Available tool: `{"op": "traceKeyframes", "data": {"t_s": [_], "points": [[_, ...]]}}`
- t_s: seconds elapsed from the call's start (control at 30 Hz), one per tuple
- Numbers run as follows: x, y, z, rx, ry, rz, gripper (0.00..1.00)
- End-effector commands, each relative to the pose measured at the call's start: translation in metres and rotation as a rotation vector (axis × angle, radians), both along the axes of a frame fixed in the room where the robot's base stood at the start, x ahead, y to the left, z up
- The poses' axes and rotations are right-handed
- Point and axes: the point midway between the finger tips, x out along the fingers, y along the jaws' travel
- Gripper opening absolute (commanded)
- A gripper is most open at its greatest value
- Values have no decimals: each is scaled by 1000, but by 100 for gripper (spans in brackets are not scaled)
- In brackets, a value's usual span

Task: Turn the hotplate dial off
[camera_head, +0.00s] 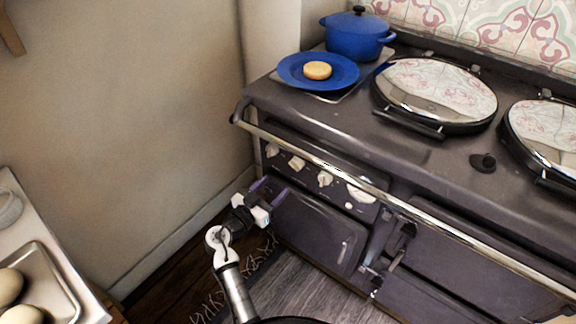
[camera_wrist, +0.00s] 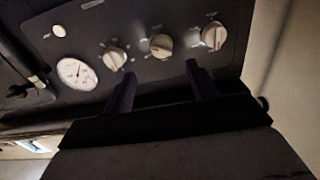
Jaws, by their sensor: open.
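Three cream dials sit in a row on the dark range's control panel. In the head view they are the left dial (camera_head: 271,150), the middle dial (camera_head: 297,163) and the right dial (camera_head: 324,179). I cannot tell which is the hotplate dial. The wrist view is turned over, and there the middle dial (camera_wrist: 161,46) lies just beyond the gap between my fingertips. The other two dials (camera_wrist: 114,57) (camera_wrist: 213,35) lie to either side. My gripper (camera_head: 269,190) is open and empty, its two dark fingers (camera_wrist: 160,72) pointing at the panel, apart from the dials.
A white gauge (camera_head: 361,190) is right of the dials. A metal rail (camera_head: 318,165) runs along the range's front edge above them. A blue plate (camera_head: 318,72) with a round yellowish item, a blue pot (camera_head: 357,35) and two round lids stand on top. A wall is at left.

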Motion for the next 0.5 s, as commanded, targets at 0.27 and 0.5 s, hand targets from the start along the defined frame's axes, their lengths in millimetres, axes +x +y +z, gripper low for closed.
{"op": "traceKeyframes", "data": {"t_s": [0.27, 0.5], "points": [[50, -36, 5, -2, 0, 0, 58], [76, -54, 3, -1, -1, 2, 58]]}}
